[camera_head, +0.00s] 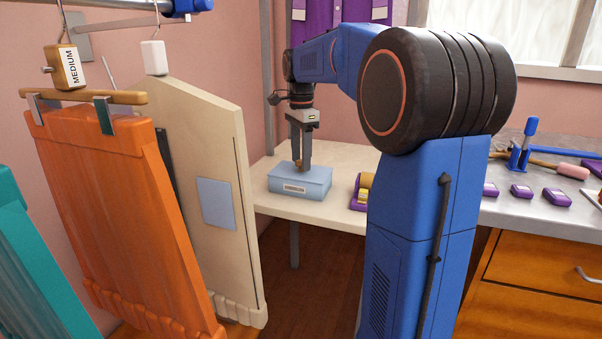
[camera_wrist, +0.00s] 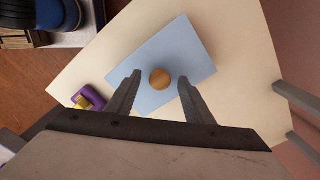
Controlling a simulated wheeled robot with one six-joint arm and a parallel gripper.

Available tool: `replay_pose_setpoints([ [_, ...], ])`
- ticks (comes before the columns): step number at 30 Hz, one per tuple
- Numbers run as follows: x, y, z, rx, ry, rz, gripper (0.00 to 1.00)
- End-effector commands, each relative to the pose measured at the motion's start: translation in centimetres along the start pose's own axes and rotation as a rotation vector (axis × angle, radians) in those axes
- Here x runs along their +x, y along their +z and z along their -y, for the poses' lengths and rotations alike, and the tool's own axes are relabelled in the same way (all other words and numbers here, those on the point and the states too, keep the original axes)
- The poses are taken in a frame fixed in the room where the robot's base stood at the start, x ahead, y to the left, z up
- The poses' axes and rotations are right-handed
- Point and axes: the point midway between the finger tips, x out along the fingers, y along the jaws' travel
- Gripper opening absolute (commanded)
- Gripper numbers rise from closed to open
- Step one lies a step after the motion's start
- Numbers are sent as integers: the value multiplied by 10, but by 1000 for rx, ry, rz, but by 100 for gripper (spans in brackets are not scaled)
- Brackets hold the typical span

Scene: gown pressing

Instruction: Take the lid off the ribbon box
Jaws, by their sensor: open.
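The ribbon box (camera_head: 308,188) is a light blue box with a small label on its front, on the pale table near its left part. Its light blue lid (camera_wrist: 182,57) fills the middle of the wrist view, with a round wooden knob (camera_wrist: 160,78) on top. My gripper (camera_head: 301,165) points straight down over the box. In the wrist view my gripper (camera_wrist: 158,82) is open, with one finger on each side of the knob and a gap on both sides.
A purple holder with yellow rolls (camera_head: 361,195) stands on the table right of the box. Orange (camera_head: 130,200) and cream (camera_head: 215,140) gowns hang at the left, near the table's left end. Purple blocks (camera_head: 521,191) and a blue press tool (camera_head: 521,155) lie on the grey counter.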

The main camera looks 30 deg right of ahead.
Motion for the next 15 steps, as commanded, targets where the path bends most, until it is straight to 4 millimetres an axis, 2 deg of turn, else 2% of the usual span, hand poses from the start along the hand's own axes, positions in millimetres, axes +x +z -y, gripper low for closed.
replay_pose_setpoints([
  [6, 1, 0, 0, 0, -1, 0, 47],
  [8, 1, 0, 0, 0, -1, 0, 35],
  [12, 0, 0, 0, 0, -1, 0, 2],
  [15, 0, 0, 0, 0, -1, 0, 0],
])
